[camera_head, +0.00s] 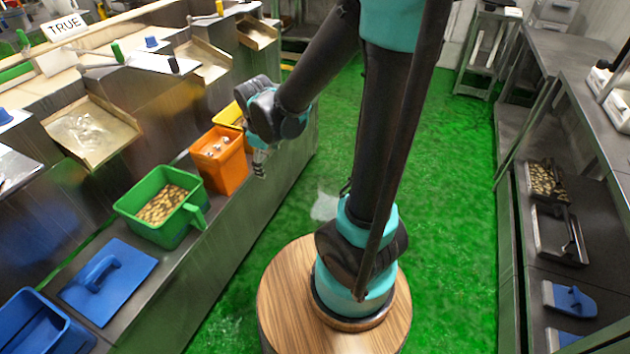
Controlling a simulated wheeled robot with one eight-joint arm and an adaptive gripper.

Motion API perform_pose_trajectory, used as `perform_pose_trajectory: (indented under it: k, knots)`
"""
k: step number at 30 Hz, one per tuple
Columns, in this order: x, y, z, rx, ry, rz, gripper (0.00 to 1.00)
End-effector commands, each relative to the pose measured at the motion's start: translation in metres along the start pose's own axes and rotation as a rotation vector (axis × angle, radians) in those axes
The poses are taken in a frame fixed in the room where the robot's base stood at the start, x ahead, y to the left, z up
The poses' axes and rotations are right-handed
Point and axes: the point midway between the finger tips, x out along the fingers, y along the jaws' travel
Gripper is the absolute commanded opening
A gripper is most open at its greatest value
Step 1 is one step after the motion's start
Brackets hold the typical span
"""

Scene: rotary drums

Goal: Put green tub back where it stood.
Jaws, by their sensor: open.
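The green tub (127,207) stands upright on the steel ledge (196,259) at the left and holds many small tan pieces. Its handle sticks out toward the aisle. My gripper (260,172) is open and hangs beside the orange tub (232,176), to the right of and behind the green tub. It is apart from the green tub. The fingertips are small in this view, and I see nothing between them.
A blue lid with a handle (134,277) lies in front of the green tub, and a blue bin (78,336) is at the bottom left. A yellow tub (226,116) is partly hidden behind my arm. A bench (586,150) with trays runs along the right. The green floor between is clear.

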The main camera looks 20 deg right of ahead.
Motion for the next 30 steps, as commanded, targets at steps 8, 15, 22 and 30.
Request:
perform_pose_trajectory:
  k: [8, 15, 22, 30]
  knots:
    - [-0.009, -0.013, 0.113, 0.648, 0.078, -0.002, 0.81]
    - [-0.006, -0.029, 0.151, 0.938, 0.119, -0.003, 0.81]
    - [-0.006, -0.03, 0.154, 0.972, 0.125, -0.004, 0.81]
    - [-0.006, -0.03, 0.154, 0.969, 0.124, -0.004, 0.81]
